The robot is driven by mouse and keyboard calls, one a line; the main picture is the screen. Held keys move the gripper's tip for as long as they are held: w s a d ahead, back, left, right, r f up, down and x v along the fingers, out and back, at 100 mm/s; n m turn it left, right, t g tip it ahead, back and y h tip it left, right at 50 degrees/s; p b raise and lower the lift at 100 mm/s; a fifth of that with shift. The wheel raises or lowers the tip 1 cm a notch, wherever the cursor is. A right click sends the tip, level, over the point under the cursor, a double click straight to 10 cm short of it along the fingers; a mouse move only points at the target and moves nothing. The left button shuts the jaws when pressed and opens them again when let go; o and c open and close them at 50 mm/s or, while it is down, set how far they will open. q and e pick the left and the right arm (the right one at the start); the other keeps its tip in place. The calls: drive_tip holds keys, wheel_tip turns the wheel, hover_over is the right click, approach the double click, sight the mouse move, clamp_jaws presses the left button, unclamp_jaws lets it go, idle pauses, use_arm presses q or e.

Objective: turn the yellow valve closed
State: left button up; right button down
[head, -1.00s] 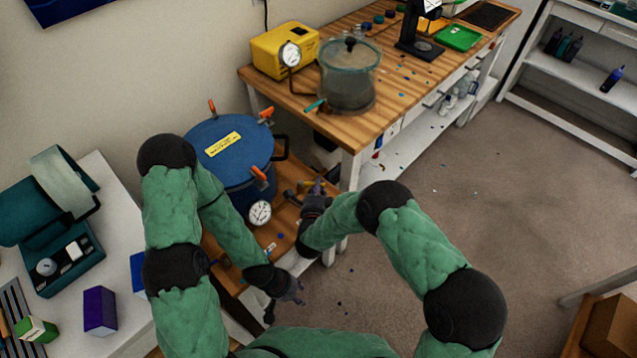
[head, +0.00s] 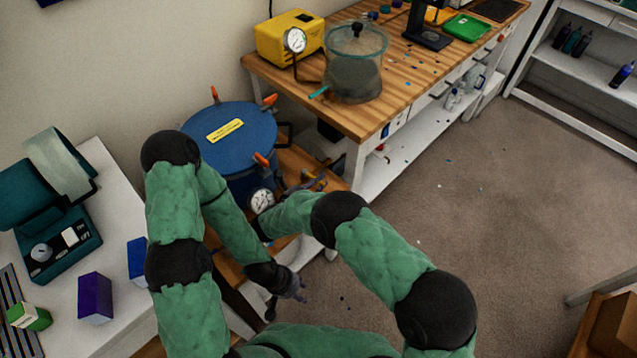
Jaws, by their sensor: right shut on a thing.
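The yellow valve (head: 316,182) shows as a small yellow piece among dark fittings, to the right of the blue pressure pot (head: 245,140) and its round gauge. My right arm reaches in from the right, and its forearm lies low in front of the fittings. My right gripper (head: 297,187) is mostly hidden behind that forearm and is shut on the valve; its fingers and the handle's exact angle are hard to make out. My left gripper (head: 294,288) hangs lower, apart from the valve, in front of the pot's stand; its finger gap is too small to tell.
A wooden workbench (head: 400,85) stands behind, with a yellow pump (head: 285,38) and a clear lidded chamber (head: 354,70) on it. A white table (head: 122,215) with a teal case and small boxes is at left.

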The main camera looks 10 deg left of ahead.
idle(0.3)
drive_tip(key=c, duration=1.1)
unclamp_jaws()
